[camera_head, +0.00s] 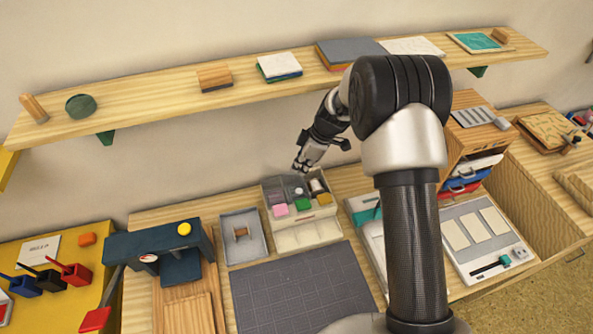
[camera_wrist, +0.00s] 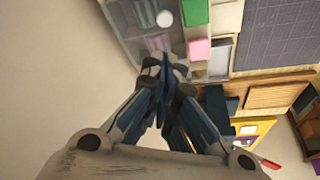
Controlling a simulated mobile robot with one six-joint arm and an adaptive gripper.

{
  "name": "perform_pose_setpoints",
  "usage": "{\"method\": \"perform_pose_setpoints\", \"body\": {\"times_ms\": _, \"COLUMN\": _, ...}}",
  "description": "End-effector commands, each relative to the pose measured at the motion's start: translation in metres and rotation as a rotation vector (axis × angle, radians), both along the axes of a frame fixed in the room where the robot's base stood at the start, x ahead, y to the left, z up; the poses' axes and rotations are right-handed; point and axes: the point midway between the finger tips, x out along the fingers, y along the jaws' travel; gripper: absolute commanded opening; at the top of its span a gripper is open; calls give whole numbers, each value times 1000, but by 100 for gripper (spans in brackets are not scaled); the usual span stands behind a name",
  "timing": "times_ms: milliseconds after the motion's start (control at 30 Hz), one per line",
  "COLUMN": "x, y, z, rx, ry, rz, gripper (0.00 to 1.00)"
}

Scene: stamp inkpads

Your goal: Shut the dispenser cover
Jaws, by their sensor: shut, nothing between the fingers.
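The dispenser (camera_head: 301,230) is a pale box on the bench below the shelf, with pink, green and orange pieces in its compartments. A translucent grey panel, which looks like its cover (camera_wrist: 130,22), shows in the wrist view at the upper left; its exact angle is hard to tell. My gripper (camera_head: 300,167) is above the back of the dispenser in the head view. In the wrist view my gripper (camera_wrist: 166,64) has its fingertips together with nothing between them, overlapping the panel's lower edge. I cannot tell whether they touch it.
A grey tray (camera_head: 228,221) stands left of the dispenser and a dark gridded mat (camera_head: 301,290) lies in front. A blue press (camera_head: 158,244) is further left. The wooden shelf (camera_head: 155,107) runs along the wall above. A wooden drawer unit (camera_head: 463,138) stands to the right.

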Motion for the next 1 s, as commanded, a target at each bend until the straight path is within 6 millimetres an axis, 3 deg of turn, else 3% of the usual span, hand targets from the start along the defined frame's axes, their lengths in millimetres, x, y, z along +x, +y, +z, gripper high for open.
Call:
{"method": "perform_pose_setpoints", "body": {"times_ms": 233, "x": 2, "y": 8, "z": -25, "rx": 2, "ry": 1, "rz": 16, "gripper": 0}}
{"method": "perform_pose_setpoints", "body": {"times_ms": 600, "x": 6, "y": 29, "z": -85, "rx": 1, "ry": 1, "rz": 15, "gripper": 0}}
{"method": "perform_pose_setpoints", "body": {"times_ms": 800, "x": 7, "y": 35, "z": -99, "rx": 1, "ry": -1, "rz": 15, "gripper": 0}}
{"method": "perform_pose_setpoints", "body": {"times_ms": 1000, "x": 7, "y": 35, "z": -101, "rx": 1, "ry": -1, "rz": 15, "gripper": 0}}
